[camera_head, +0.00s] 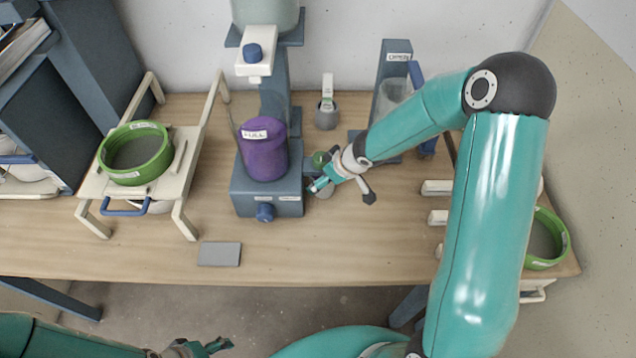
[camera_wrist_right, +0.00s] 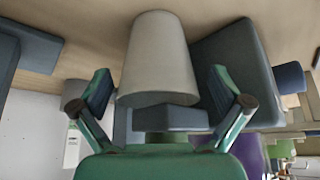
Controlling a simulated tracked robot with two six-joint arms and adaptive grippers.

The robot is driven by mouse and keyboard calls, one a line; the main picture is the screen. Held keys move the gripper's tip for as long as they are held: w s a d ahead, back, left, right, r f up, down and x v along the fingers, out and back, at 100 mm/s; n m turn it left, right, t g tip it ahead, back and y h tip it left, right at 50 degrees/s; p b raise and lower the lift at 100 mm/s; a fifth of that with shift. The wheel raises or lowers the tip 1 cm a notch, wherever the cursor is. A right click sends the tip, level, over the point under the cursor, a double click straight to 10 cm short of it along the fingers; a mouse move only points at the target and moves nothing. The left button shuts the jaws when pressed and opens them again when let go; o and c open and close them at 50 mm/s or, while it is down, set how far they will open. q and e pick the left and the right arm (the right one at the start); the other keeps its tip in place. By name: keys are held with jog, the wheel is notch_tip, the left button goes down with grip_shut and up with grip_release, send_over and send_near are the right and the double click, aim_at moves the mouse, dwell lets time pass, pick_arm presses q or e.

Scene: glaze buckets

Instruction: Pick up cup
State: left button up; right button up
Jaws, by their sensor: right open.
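A pale grey tapered cup (camera_wrist_right: 158,55) fills the middle of the right wrist view, lying between the spread fingers of my right gripper (camera_wrist_right: 163,90), with a gap on each side. In the head view the cup (camera_head: 323,188) is mostly hidden behind the gripper. There my right gripper (camera_head: 343,189) is open, low over the table, just right of the blue-grey dispenser base. My left gripper (camera_head: 197,348) is at the bottom edge, away from the table; its finger gap is too small to tell.
A purple bucket (camera_head: 264,157) labelled FULL stands on the dispenser base (camera_head: 268,200). A grey pot (camera_head: 327,118) stands behind. Green-rimmed sieves (camera_head: 135,153) sit on racks left and right. A blue-grey stand (camera_head: 391,75) rises behind my right arm. The front table middle is clear except a grey plate (camera_head: 219,254).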

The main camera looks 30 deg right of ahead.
jog(key=shift+w+d+f, duration=0.1)
jog(key=shift+f, duration=0.5)
jog(key=shift+r, duration=0.1)
jog(key=c, duration=1.5)
jog(key=shift+o, duration=0.2)
jog(key=shift+w+r, duration=0.1)
jog(key=shift+r, duration=0.05)
